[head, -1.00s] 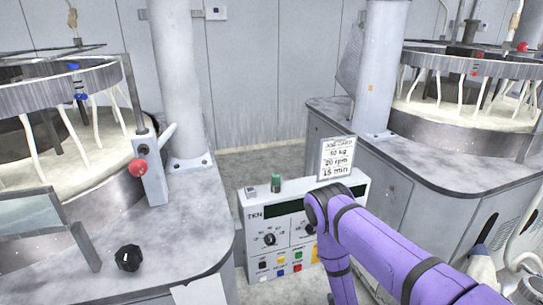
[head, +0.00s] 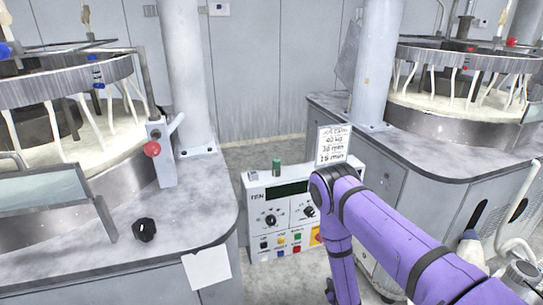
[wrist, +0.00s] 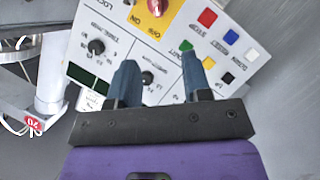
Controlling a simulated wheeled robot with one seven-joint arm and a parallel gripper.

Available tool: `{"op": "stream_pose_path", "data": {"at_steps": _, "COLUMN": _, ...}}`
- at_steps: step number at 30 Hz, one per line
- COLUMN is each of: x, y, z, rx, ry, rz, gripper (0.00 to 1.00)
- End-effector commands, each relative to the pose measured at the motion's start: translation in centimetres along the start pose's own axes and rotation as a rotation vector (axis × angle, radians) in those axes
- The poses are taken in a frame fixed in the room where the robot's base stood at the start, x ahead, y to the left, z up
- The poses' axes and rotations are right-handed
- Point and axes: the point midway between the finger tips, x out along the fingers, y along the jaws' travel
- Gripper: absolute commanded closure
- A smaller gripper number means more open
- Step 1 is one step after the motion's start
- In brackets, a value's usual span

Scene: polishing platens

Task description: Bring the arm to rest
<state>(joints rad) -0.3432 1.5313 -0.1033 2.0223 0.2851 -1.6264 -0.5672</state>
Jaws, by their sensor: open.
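My purple arm (head: 390,240) reaches in from the lower right in the head view and bends down in front of the white control panel (head: 258,205). My gripper (wrist: 160,72) shows in the wrist view with two blue-grey fingers apart and nothing between them. The panel's face (wrist: 132,42) lies beyond the fingers, with knobs, coloured buttons and a red and yellow switch (wrist: 157,7). I cannot tell the exact gap between fingertips and panel. The gripper's fingers are not clear in the head view.
A polishing machine with a grey top (head: 195,190) stands at the left, bearing a black knob (head: 144,230) and a red knob (head: 152,149). Another machine (head: 440,150) stands at the right. A card (head: 333,146) stands on the panel. Floor shows between the machines.

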Motion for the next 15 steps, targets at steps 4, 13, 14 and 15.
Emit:
{"op": "stream_pose_path", "data": {"at_steps": 4, "x": 1.0, "y": 1.5, "z": -1.9, "rx": 0.034, "ry": -0.019, "rz": -0.005, "gripper": 0.55}}
{"op": "stream_pose_path", "data": {"at_steps": 13, "x": 3.4, "y": 6.6, "z": -7.6, "rx": 0.144, "ry": -0.086, "rz": -0.032, "gripper": 0.55}}
{"op": "stream_pose_path", "data": {"at_steps": 14, "x": 3.6, "y": 7.3, "z": -8.4, "rx": 0.159, "ry": -0.095, "rz": -0.037, "gripper": 0.55}}
{"op": "stream_pose_path", "data": {"at_steps": 15, "x": 3.8, "y": 8.2, "z": -9.4, "rx": 0.178, "ry": -0.107, "rz": -0.044, "gripper": 0.55}}
